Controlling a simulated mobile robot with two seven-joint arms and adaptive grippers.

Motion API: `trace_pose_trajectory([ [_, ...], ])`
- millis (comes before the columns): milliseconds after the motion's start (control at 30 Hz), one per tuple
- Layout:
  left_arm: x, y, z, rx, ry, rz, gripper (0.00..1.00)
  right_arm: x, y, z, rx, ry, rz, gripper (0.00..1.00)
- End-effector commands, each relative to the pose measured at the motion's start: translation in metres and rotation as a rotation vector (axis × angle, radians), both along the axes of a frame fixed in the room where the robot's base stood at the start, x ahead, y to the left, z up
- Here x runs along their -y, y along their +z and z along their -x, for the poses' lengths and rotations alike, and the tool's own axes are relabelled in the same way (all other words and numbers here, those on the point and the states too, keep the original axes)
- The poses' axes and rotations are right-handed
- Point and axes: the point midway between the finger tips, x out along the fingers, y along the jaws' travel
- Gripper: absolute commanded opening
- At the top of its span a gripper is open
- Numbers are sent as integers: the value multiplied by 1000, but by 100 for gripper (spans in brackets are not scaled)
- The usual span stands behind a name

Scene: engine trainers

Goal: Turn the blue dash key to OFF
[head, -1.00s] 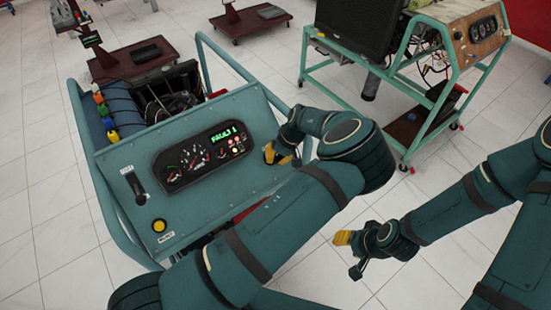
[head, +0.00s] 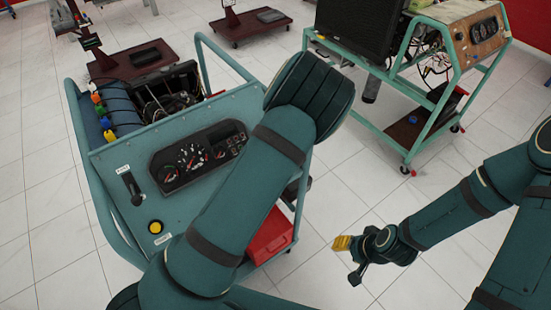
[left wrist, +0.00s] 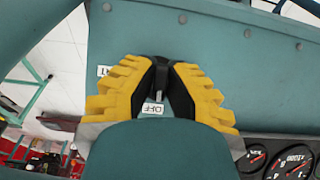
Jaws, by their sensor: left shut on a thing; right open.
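In the left wrist view, the yellow-padded fingers of my left gripper (left wrist: 160,85) are shut on the dash key (left wrist: 161,76). Only a dark, narrow part of it shows between the fingertips; no blue shows. A white OFF label (left wrist: 152,108) lies on the teal panel (left wrist: 225,55) close by the fingertips. Another label (left wrist: 104,71), partly covered, is left of the fingers. In the head view my left arm hides its gripper and the key. My right gripper (head: 343,243) is open and empty above the floor, right of the stand.
A red box (head: 270,238) is low on the stand. A second trainer (head: 400,90) stands at back right.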

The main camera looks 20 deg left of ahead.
Motion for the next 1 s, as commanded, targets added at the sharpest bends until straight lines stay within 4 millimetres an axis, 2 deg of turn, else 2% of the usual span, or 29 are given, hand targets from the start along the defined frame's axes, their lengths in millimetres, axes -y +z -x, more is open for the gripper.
trace_pose_trajectory([
  [467, 0, -1, 1, 4, 12, 7, 0, 0, -1, 0, 0, 0, 0, 46],
  [500, 0, -1, 1, 4, 12, 7, 23, 0, -1, 0, 0, 0, 0, 46],
  [567, 0, -1, 1, 4, 12, 6, 41, 0, -1, 0, 0, 0, 0, 46],
  [867, 0, 0, 0, 6, 11, 6, 41, 0, -1, 0, 0, 0, 0, 46],
  [1000, 2, 9, 1, 8, 11, 6, 41, 0, -1, 0, 0, 0, 0, 46],
])
